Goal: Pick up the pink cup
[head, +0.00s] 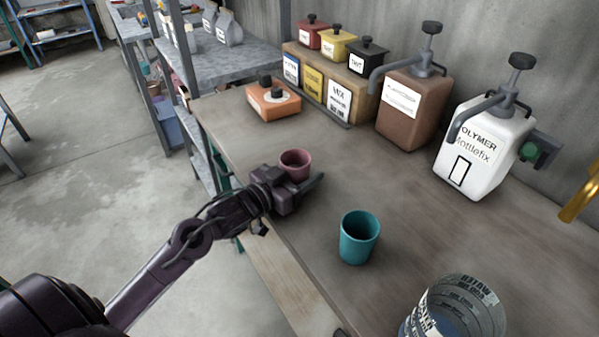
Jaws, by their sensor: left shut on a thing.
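The pink cup (295,160) stands upright near the left edge of the workbench. My left gripper (306,182) is at its near side and shut on it. The gripper body hides the cup's lower part, so I cannot tell whether its base touches the bench. My right gripper is not in view.
A teal cup (358,238) stands nearer on the workbench (400,185). A clear labelled container (455,310) is at the front right. A brown pump bottle (412,105), a white pump bottle (485,140), an orange box (273,103) and a rack of small jars (345,75) stand behind.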

